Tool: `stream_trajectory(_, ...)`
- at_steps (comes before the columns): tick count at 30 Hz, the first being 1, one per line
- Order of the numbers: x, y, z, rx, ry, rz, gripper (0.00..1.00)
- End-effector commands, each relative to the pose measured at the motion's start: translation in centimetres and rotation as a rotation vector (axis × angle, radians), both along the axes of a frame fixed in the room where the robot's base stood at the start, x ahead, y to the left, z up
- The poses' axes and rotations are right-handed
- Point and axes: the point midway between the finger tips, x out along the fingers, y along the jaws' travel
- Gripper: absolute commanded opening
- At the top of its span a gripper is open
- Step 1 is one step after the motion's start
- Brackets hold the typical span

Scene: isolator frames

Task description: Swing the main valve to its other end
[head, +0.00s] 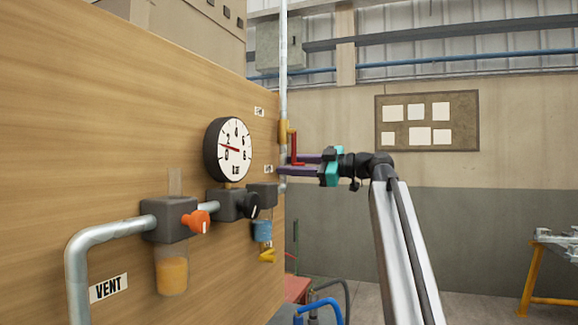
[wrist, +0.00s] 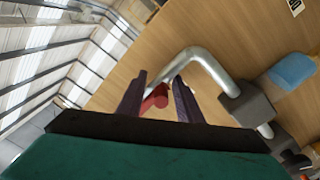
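A brass-yellow valve body (head: 283,132) sits on the upright pipe at the panel's right edge. I take it as the main valve; the small label by it is too small to read. Its red lever (head: 294,147) points down from the body, with its end at my gripper. My gripper (head: 285,164) reaches in from the right, its two dark purple fingers pointing left at the pipe. In the wrist view the red lever (wrist: 156,98) shows between the fingers, with a gap beside it. The gripper (wrist: 160,82) is open; contact with the lever is not clear.
The wooden panel (head: 130,120) carries a pressure gauge (head: 228,150), a grey block with an orange knob (head: 195,221), a black knob (head: 246,206) and a VENT label (head: 108,287).

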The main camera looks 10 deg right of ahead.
Motion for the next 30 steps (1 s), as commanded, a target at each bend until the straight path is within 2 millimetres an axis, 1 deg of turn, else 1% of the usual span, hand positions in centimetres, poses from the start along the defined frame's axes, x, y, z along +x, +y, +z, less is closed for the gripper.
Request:
stream_trajectory(8, -2.1, -3.0, 0.0, 0.0, 0.0, -0.003, 0.33)
stream_trajectory(21, -6.1, -8.6, 0.1, 0.0, -0.001, -0.002, 0.33)
stream_trajectory(25, -7.0, -9.8, 0.1, 0.0, -0.003, -0.001, 0.33)
stream_trajectory(30, -7.5, -10.5, 0.1, 0.0, -0.002, 0.0, 0.33)
